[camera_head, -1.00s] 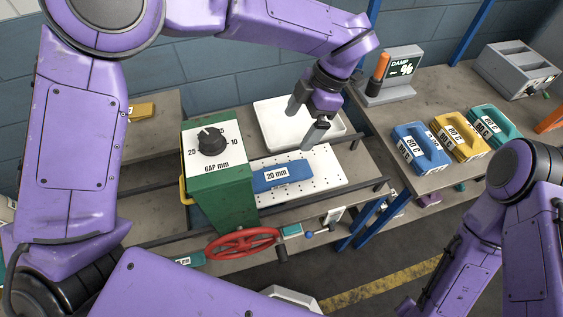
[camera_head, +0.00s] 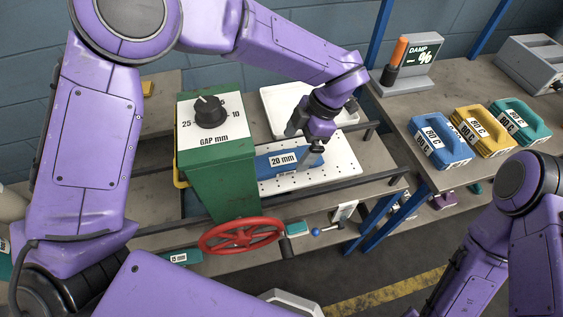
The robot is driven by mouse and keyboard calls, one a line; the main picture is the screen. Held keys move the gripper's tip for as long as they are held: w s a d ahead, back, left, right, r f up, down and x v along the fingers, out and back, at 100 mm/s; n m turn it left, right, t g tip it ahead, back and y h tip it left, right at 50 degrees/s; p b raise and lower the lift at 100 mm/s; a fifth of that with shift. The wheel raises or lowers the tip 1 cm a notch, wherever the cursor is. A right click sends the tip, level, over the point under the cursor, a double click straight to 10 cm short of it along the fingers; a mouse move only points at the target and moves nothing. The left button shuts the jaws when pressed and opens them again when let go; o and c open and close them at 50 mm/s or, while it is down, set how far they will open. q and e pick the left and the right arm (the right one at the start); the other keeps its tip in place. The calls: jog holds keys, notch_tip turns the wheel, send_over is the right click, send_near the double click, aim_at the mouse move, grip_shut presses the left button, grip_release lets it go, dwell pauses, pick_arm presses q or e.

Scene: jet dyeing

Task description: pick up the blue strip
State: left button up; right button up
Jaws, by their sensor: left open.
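The blue strip (camera_head: 268,163), labelled "20 mm", lies on the white perforated plate (camera_head: 338,165) beside the green gap machine (camera_head: 216,180). Its left end meets the machine's side. My left gripper (camera_head: 309,160) points down over the strip's right end, with its fingers around or just above it; I cannot tell whether they touch it. The gripper is open. The strip's right end is partly hidden by the fingers. My right arm shows at the lower right, but its gripper is out of view.
A red handwheel (camera_head: 240,235) sticks out in front of the machine. A white tray (camera_head: 272,101) lies behind the plate.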

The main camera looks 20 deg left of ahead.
aim_at(283, 160)
pick_arm(q)
jog(key=p+x, duration=0.1)
jog(key=x, duration=0.1)
jog(key=a+p+x, duration=0.1)
jog(key=x, duration=0.2)
jog(key=shift+w, duration=0.2)
jog(key=shift+s+a+f, duration=0.15)
jog(key=shift+a+f, duration=0.05)
jog(key=shift+f, duration=0.15)
jog(key=c, duration=1.2)
jog(key=shift+c, duration=0.7)
jog(key=shift+r, duration=0.15)
